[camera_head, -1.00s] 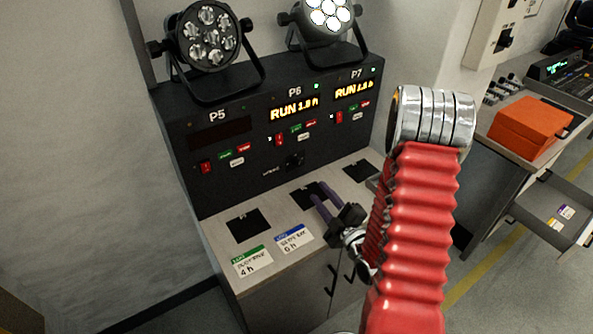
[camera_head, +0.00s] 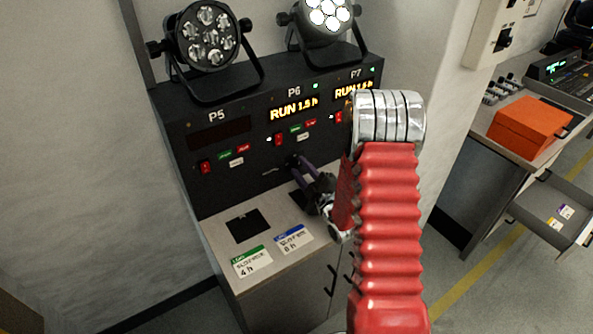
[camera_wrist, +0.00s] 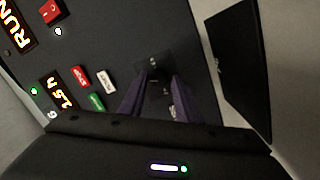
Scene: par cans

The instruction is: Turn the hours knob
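The hours knob (camera_wrist: 154,72) is a dark knob low on the black panel under P6. In the wrist view it lies between the tips of my gripper's purple fingers (camera_wrist: 155,85), partly hidden by them. In the head view my gripper (camera_head: 293,162) reaches the panel at the knob and covers most of it. The fingers appear closed on the knob's sides. The P6 display (camera_head: 293,108) is lit and reads RUN 1.5 h.
Red switches and green, red and white buttons sit just above the knob; a white button (camera_wrist: 106,80) is close to my fingers. Two cards (camera_head: 293,238) lie on the counter below. Par lamps (camera_head: 208,36) stand on top. An orange box (camera_head: 530,127) is at right.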

